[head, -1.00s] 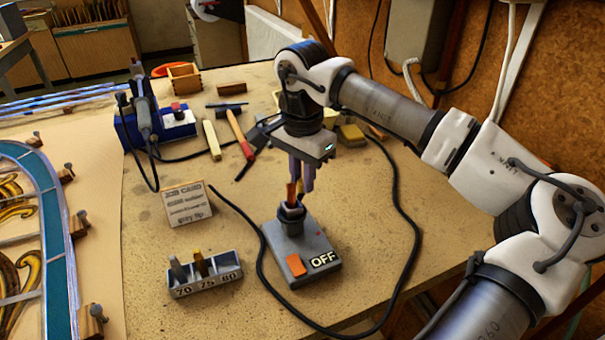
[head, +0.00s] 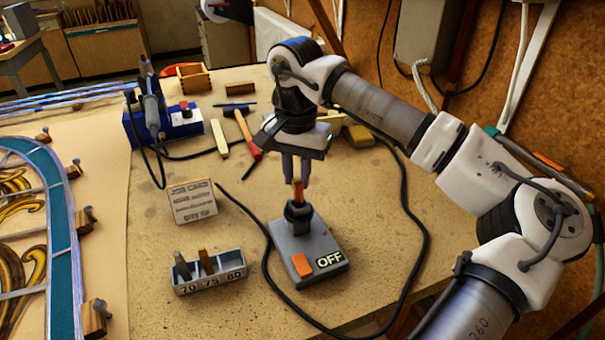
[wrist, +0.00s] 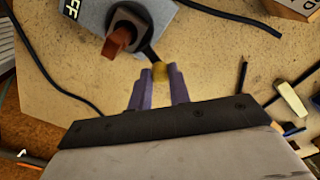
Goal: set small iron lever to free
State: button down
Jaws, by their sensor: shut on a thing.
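The small iron's grey base (head: 325,244), marked OFF, stands on the bench with an orange rocker switch (head: 302,265). A dark collar (head: 298,214) rises from it, with a reddish-orange tip (head: 298,191) standing upright in it. In the wrist view, a short black lever (wrist: 148,54) reaches from the collar to a yellowish knob (wrist: 160,71). My gripper (head: 297,181) points down just behind the tip; in the wrist view its purple fingers (wrist: 159,74) are shut on the knob. The head view hides the lever and knob. No lever marking is readable.
A rack (head: 210,281) marked 70, 75, 80 and a job card (head: 193,202) stand to the left. A black cable (head: 424,230) loops around the base. A blue soldering station (head: 133,130) and a hammer (head: 244,133) lie farther back. The leaded panel (head: 62,215) fills the left side.

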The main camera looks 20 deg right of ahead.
aim_at(294, 179)
jog(key=shift+w+a+n, duration=0.1)
jog(key=shift+a+n, duration=0.15)
jog(key=shift+n, duration=0.25)
jog(key=c, duration=1.3)
grip_release()
notch_tip(294, 179, up, 14)
jog(key=shift+b, duration=0.4)
jog(key=shift+f, duration=0.15)
